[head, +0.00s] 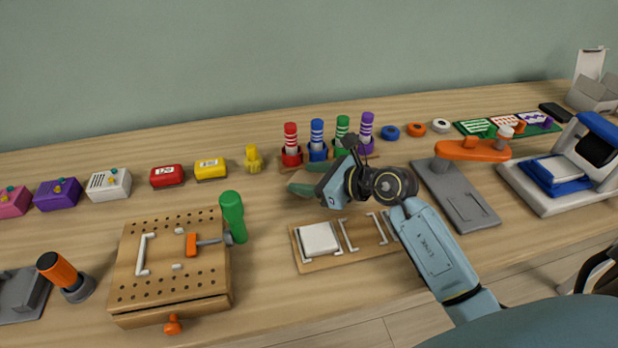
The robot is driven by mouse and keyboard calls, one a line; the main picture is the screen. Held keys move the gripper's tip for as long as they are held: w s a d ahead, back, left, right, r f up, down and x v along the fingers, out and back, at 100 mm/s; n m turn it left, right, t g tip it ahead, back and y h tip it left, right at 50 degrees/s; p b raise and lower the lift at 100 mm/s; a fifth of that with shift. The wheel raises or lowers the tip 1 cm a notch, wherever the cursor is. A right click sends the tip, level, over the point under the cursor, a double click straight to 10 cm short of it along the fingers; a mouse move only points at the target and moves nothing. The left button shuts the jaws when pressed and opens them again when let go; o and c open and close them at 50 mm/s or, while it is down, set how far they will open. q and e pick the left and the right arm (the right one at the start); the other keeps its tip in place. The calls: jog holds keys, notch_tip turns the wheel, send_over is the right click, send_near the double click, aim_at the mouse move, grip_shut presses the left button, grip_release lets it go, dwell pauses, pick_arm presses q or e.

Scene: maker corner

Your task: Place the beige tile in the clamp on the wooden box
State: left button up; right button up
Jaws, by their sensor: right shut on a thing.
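The wooden box (130,285) stands at the front left, its top dotted with holes. On it is the clamp: a white bracket (143,254) at left, small white stops, an orange jaw (192,243) on a metal screw, and a green handle (232,212). The space between bracket and jaw is empty. My right gripper (305,178) is right of the box, above the table, its teal fingers apart and shut on what appears to be the beige tile (306,177), which blends with the wood. My left gripper is not in view.
A wooden rack (310,267) holding a white tile (318,238) lies beneath my right arm. Red, blue, green and purple striped posts (291,138) stand behind the gripper. A yellow knob piece (252,158) and coloured boxes (167,176) stand behind the wooden box.

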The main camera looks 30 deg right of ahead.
jog(key=shift+f, duration=0.1)
jog(key=o, duration=1)
jog(key=shift+c, duration=0.2)
